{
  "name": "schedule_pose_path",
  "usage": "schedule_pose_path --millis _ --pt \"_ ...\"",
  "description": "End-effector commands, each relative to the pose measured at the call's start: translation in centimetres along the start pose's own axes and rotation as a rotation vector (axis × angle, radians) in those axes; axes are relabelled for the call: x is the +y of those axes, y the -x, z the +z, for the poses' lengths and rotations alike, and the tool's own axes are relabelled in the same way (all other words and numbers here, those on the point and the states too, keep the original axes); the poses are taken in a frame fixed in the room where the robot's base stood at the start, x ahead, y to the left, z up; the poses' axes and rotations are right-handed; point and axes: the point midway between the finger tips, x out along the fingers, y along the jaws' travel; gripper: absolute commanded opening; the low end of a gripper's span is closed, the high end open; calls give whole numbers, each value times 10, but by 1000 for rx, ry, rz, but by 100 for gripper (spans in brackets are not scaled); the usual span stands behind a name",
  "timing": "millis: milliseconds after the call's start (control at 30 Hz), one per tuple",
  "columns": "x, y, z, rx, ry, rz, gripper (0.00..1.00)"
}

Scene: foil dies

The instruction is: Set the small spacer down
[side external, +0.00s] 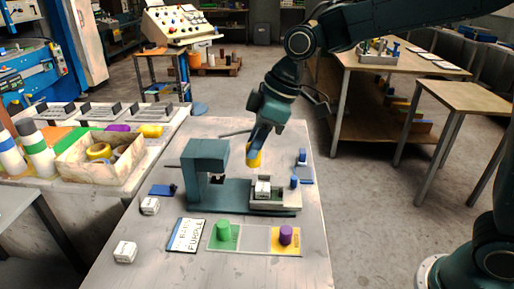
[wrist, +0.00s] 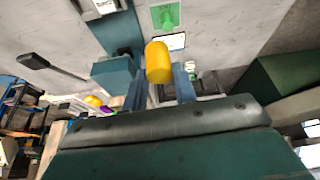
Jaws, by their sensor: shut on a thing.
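In the wrist view the yellow cylinder (wrist: 158,62) sits between my two blue fingers (wrist: 160,82). No thing here is plainly marked as a small spacer; the held yellow cylinder may be it. The press bed carries a pale holder (side external: 286,198) with a white block (side external: 262,188) in it.
A mat in front has a green spool (side external: 223,230) on green and a purple spool (side external: 286,235) on yellow, with a pale pad between. A printed card (side external: 185,235), white blocks (side external: 150,206) and small blue pieces (side external: 162,190) lie nearby. The bench's front right is clear.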

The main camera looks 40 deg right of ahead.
Motion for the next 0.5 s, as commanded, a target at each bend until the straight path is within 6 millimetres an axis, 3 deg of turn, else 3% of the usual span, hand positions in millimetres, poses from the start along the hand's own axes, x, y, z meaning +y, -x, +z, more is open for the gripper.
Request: schedule_pose_path --millis 100,200,500 --pt "-20 -2 1 3 43 -16 0" --pt "-27 -3 2 3 57 -22 0" --pt "-28 -11 5 1 60 -25 0"
